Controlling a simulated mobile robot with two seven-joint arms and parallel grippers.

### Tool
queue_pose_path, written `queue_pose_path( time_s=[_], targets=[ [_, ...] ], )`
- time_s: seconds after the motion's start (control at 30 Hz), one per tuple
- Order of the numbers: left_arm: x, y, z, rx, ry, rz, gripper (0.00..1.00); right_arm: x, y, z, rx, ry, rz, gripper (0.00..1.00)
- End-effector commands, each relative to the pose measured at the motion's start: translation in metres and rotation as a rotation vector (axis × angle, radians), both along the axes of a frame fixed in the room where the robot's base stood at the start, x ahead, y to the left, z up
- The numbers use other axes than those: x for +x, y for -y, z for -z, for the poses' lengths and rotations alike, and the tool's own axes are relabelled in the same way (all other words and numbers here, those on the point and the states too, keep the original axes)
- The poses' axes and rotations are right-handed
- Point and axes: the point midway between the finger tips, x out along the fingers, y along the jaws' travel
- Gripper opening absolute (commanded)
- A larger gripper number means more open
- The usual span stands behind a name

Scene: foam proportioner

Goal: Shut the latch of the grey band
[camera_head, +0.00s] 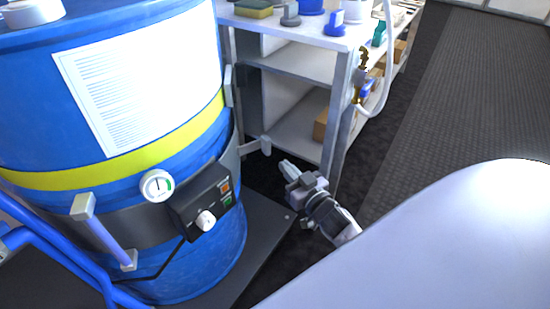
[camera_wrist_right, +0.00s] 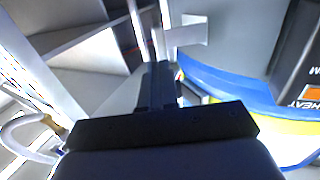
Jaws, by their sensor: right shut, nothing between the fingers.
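The grey band (camera_head: 150,228) wraps around the lower part of the blue drum (camera_head: 200,265). Its latch (camera_head: 256,146) is a light grey lever at the drum's right side, sticking outward from the band. In the right wrist view the latch (camera_wrist_right: 189,33) is a pale plate at the top, and the band (camera_wrist_right: 240,35) is beside it. My right gripper (camera_head: 284,167) is shut and empty, in front of and a little below the lever's outer end, apparently apart from it. Its dark fingers (camera_wrist_right: 158,80) point toward the latch in the wrist view. My left gripper is not in view.
A black control box (camera_head: 203,200) and a dial gauge (camera_head: 157,186) are on the band's front. A metal shelf (camera_head: 300,135) stands close behind the latch. A brass valve with a white hose hangs at the shelf's corner. Dark floor lies open at right.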

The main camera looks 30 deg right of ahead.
Motion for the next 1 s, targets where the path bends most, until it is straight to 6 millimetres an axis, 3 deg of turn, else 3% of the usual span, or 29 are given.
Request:
queue_pose_path(
  time_s=[0.2,0.4,1.0],
  targets=[
    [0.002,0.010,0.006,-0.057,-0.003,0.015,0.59,0.037,0.002,0.002,-0.002,0.002,-0.001,0.00],
    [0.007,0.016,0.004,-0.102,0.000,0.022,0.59,0.057,0.002,0.001,0.000,0.001,-0.001,0.00],
    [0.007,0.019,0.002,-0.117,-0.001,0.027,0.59,0.065,0.003,0.000,-0.002,-0.001,-0.004,0.00]
  ],
)
